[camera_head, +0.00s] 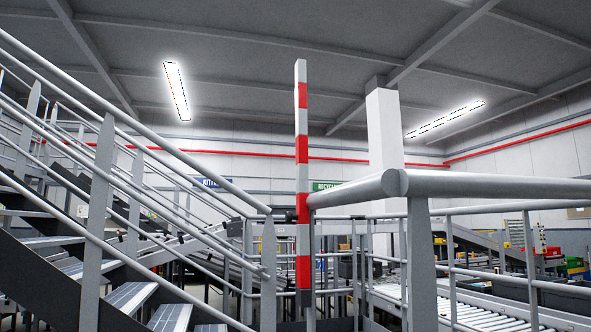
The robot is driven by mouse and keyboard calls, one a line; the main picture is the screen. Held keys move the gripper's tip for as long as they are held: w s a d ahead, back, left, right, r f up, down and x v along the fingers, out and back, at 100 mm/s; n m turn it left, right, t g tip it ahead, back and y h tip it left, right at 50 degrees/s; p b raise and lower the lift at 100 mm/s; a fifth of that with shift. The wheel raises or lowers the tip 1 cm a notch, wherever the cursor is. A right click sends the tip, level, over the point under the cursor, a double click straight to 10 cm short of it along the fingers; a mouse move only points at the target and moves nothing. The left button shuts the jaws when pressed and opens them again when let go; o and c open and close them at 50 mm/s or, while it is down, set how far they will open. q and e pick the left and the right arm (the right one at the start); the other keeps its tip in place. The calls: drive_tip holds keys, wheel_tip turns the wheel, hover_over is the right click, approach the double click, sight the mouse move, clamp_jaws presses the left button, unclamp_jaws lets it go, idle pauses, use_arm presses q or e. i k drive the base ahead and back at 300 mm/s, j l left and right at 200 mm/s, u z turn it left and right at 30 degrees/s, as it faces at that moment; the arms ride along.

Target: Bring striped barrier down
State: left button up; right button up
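The striped barrier (302,178) is a red and white bar standing upright in the middle of the view. Its top reaches toward the ceiling, and its dark lower end (305,298) sits beside the railing posts. Neither of my grippers shows in the head view, so nothing is seen touching the barrier.
Metal stairs with a handrail (140,147) rise on the left. A thick grey railing (490,187) runs close on the right, its corner just right of the barrier. Roller conveyors (490,318) and coloured bins (575,265) lie beyond it. A white column (384,135) stands behind.

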sight(303, 291)
drive_tip(key=i+j, duration=0.15)
drive_tip(key=i, duration=0.3)
drive_tip(key=i+j, duration=0.2)
drive_tip(key=i, duration=0.2)
drive_tip(key=i+j+z, duration=0.1)
drive_tip(key=i, duration=0.35)
